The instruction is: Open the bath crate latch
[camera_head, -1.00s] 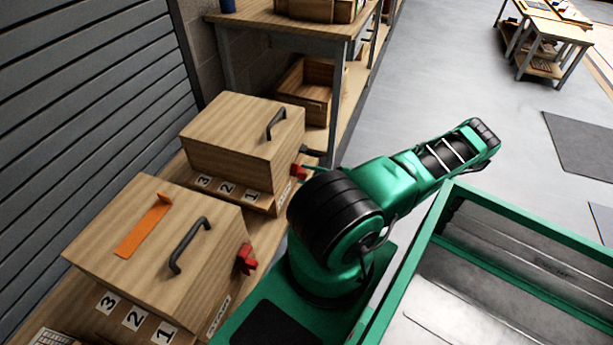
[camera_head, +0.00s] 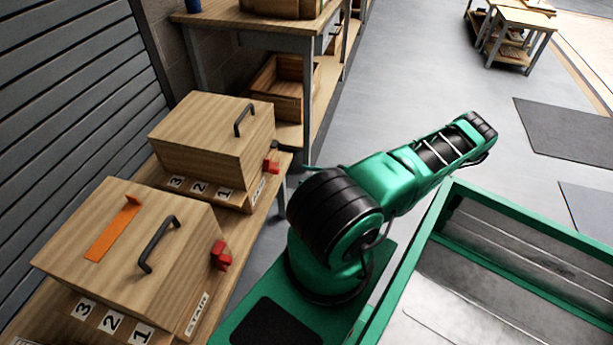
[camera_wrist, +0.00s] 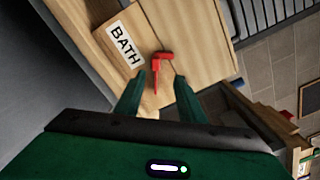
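The bath crate (camera_head: 185,145) is a wooden box with a dark handle, the farther of two crates at left in the head view. Its red latch (camera_head: 271,167) is on the right-hand end. In the wrist view the BATH label (camera_wrist: 124,44) is beside the red latch (camera_wrist: 160,62), whose lower arm points down the picture. My gripper (camera_wrist: 157,88) is open, its two green fingers apart on either side of the latch's lower end in the picture. I cannot tell whether they touch it.
The nearer crate (camera_head: 110,245), labelled STAIR, has an orange strip, a handle and a red latch (camera_head: 221,255). Number tags lie before both crates. A workbench (camera_head: 255,25) stands behind. Open floor (camera_head: 420,60) lies to the right.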

